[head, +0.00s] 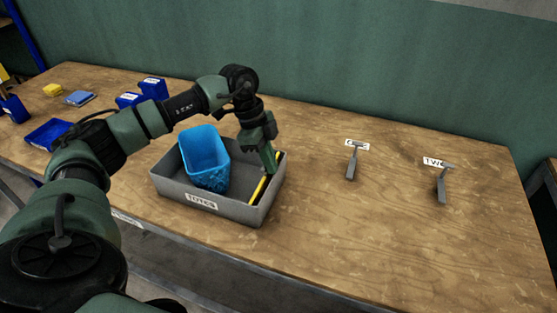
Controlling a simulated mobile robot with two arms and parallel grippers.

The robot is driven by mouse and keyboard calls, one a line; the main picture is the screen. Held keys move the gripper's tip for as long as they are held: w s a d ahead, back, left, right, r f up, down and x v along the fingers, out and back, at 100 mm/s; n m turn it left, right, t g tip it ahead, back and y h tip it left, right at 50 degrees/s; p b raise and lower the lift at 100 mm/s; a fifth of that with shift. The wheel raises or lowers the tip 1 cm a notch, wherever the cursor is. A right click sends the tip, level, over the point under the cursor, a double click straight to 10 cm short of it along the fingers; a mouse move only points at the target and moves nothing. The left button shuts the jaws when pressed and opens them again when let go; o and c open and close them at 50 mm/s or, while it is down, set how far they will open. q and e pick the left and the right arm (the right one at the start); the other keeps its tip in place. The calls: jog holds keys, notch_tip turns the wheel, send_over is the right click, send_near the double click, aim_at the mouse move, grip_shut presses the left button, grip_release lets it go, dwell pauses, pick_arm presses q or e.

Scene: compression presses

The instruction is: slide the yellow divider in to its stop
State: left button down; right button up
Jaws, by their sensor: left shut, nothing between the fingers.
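The yellow divider (258,189) shows as a thin yellow edge inside the grey tote (238,212), near its right wall. A blue bin (206,158) stands in the left part of the tote, slightly tilted. The lower part of the divider and the tote's floor are mostly hidden. My right gripper is not in view.
Two grey T-shaped pieces stand at the right, one by a label (352,162) and one by another label (442,187).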

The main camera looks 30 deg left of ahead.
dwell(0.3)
pick_arm(q)
jog(key=s+a, duration=0.1)
jog(key=a, duration=0.6)
jog(key=shift+s+a, duration=0.3)
jog(key=shift+s, duration=0.05)
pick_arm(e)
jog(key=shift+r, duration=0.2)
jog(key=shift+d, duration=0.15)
